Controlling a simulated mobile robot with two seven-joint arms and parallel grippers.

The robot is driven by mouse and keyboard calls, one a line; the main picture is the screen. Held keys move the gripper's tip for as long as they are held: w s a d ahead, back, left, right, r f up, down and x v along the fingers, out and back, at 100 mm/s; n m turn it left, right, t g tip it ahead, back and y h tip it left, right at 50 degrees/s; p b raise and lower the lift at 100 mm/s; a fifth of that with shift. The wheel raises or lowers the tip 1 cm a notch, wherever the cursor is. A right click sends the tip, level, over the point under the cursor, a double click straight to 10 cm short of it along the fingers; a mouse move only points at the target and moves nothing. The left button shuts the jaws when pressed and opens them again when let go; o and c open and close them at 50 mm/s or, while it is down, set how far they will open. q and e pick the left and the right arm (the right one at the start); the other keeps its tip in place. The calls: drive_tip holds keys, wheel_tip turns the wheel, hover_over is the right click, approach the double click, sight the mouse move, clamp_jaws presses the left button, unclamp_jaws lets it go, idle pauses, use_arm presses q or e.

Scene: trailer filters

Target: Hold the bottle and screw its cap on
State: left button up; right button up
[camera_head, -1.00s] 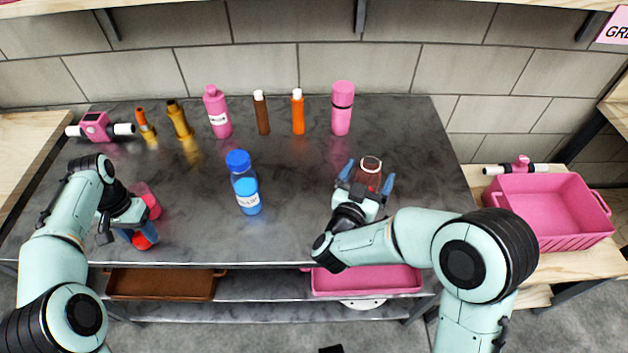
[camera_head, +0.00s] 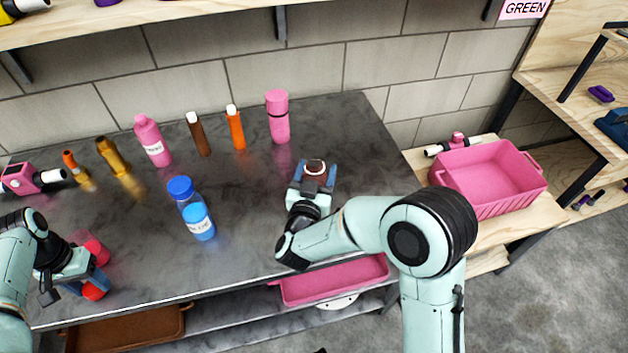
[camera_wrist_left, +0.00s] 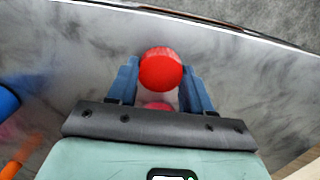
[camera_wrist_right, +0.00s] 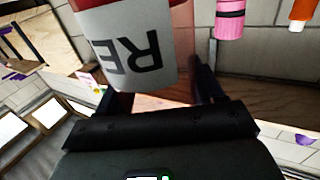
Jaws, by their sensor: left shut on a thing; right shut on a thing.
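A red bottle with an open, capless top (camera_head: 315,167) is in my right gripper (camera_head: 312,184). In the right wrist view the bottle (camera_wrist_right: 135,50), with a pale label reading "RE", fills the space between the fingers, which are shut on it. My left gripper (camera_head: 90,281) is shut on a round red cap (camera_head: 93,292) near the table's front left. In the left wrist view the cap (camera_wrist_left: 160,70) sits between the blue fingertips. A paler red shape (camera_head: 97,250) shows just behind the cap; I cannot tell what it is. The cap and bottle are far apart.
A blue-capped bottle (camera_head: 192,210) stands between my grippers on the dark table (camera_head: 245,225). Pink, brown, orange and gold bottles line the back. A pink crate (camera_head: 490,180) is at the right. Pink and brown trays sit below the table.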

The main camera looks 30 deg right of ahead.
drive_tip(key=shift+r, duration=0.15)
